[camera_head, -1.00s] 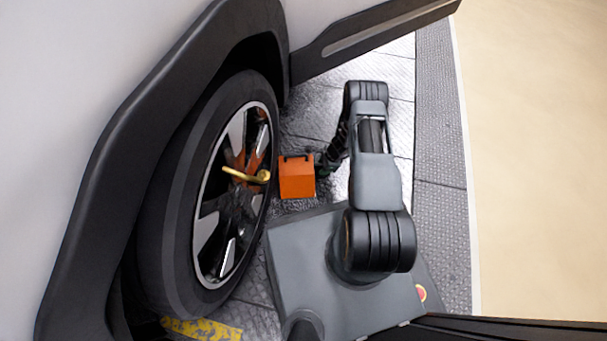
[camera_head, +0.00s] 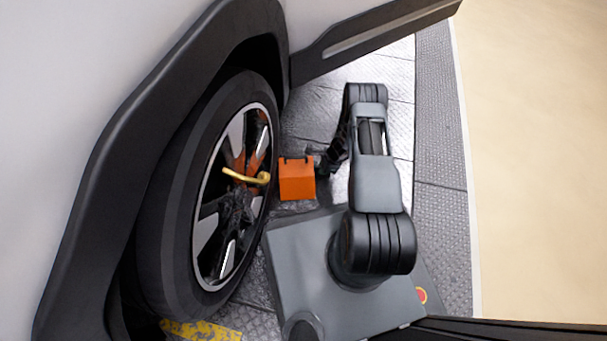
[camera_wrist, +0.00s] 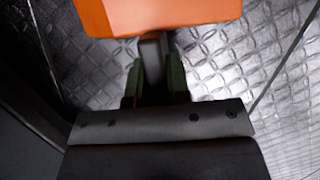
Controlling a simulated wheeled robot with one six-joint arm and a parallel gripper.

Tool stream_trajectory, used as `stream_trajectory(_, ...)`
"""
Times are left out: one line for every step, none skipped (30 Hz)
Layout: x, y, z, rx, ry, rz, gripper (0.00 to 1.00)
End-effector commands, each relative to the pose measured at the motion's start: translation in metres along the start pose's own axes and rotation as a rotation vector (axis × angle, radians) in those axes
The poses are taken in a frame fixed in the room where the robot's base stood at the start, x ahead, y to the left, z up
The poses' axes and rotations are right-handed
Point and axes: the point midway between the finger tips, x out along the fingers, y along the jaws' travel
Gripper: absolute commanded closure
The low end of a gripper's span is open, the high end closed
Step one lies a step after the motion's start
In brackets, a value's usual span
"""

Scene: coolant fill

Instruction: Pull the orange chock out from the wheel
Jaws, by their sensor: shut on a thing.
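The orange chock (camera_head: 297,182) is a block with a dark handle on the floor plates, just right of the wheel (camera_head: 215,205). In the head view a narrow gap seems to show between chock and tyre; whether they touch lower down is hard to tell. My gripper (camera_head: 320,162) is at the chock's right side, partly hidden by my arm. In the wrist view the chock (camera_wrist: 160,14) fills the top edge, and my gripper (camera_wrist: 155,82) is shut on its dark handle (camera_wrist: 154,55) between the green-lined fingers.
A yellow-gold bent tool (camera_head: 247,177) sticks out from the wheel hub. The car's dark arch trim (camera_head: 110,165) overhangs the wheel. A worn yellow marking (camera_head: 203,331) lies at the wheel's foot. Bare tread plate (camera_head: 440,165) lies right of my arm, with a pale floor beyond.

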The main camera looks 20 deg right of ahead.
Motion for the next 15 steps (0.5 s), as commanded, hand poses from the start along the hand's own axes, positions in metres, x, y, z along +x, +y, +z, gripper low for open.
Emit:
stream_trajectory(0.0003,0.0008,0.0,-0.001,0.0,0.002,1.0)
stream_trajectory(0.0003,0.0008,0.0,-0.001,0.0,0.002,1.0)
stream_trajectory(0.0003,0.0009,0.0,-0.001,0.0,0.002,1.0)
stream_trajectory(0.0003,0.0009,0.0,-0.001,0.0,0.002,1.0)
stream_trajectory(0.0003,0.0009,0.0001,-0.001,0.0,0.002,1.0)
stream_trajectory(0.0004,0.0009,0.0001,-0.001,0.0,0.002,1.0)
stream_trajectory(0.0004,0.0009,0.0001,-0.001,-0.001,0.002,1.0)
stream_trajectory(0.0004,0.0009,0.0001,-0.002,-0.001,0.002,1.0)
stream_trajectory(0.0004,0.0006,0.0001,-0.002,-0.001,0.002,1.0)
stream_trajectory(0.0004,0.0002,0.0001,-0.002,-0.001,0.002,1.0)
stream_trajectory(0.0004,-0.0003,0.0001,-0.002,-0.001,0.002,1.0)
stream_trajectory(0.0004,-0.0012,0.0002,-0.002,-0.001,0.002,1.0)
stream_trajectory(0.0004,-0.002,0.0002,-0.003,-0.001,0.001,1.0)
stream_trajectory(0.0004,-0.0028,0.0002,-0.003,-0.001,0.001,1.0)
stream_trajectory(0.0004,-0.004,0.0003,-0.004,-0.001,0.0,1.0)
